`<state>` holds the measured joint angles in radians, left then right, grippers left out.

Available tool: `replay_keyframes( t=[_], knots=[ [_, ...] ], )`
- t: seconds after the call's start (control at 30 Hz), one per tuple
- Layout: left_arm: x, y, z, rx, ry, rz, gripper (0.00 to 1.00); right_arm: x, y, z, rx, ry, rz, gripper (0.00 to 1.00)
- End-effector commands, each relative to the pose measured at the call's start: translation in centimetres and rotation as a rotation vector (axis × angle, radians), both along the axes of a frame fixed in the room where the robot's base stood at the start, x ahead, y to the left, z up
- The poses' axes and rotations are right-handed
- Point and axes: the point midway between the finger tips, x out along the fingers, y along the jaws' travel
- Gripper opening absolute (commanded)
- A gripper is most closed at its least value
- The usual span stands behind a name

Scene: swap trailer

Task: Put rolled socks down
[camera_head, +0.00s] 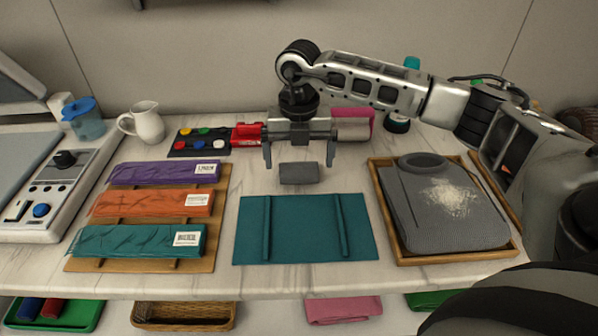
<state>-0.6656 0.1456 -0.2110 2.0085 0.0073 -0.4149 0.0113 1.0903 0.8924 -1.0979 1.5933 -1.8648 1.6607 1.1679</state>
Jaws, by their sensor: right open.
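The rolled socks look to be the small dark grey bundle (299,173) on the white marble counter, just behind the teal mat. My right gripper (299,160) is over the bundle with its two fingers pointing down. The fingers are spread wide, one on each side of the bundle, with a gap to both. The bundle looks to rest on the counter, apart from the fingers. My left gripper is not in the picture.
A teal mat (303,228) with two raised strips lies in front. A wooden tray (455,258) with a grey powdered item stands right. A wooden rack (215,235) holds purple, orange and teal packets. A white pitcher (147,122) and a colored-button panel (199,140) are behind.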

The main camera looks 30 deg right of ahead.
Motion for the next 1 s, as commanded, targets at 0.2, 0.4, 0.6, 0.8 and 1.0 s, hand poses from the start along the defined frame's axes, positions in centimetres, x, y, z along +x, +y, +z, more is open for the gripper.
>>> replay_keyframes(
  t=[0.2,0.4,0.6,0.8,1.0],
  knots=[
    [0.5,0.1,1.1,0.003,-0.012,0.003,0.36,0.4,-0.4,-2.6,-0.001,0.006,-0.002,1.0],
    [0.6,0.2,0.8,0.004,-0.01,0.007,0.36,0.4,-0.4,-5.0,0.0,0.002,0.001,1.0],
    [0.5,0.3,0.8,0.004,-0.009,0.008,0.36,0.5,-0.4,-5.2,0.001,-0.001,0.001,1.0],
    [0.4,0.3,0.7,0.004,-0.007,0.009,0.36,0.5,-0.4,-5.2,0.001,0.0,0.001,0.61],
    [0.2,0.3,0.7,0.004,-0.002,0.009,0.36,0.5,-0.4,-5.2,0.001,0.0,0.001,0.49]
  ],
)
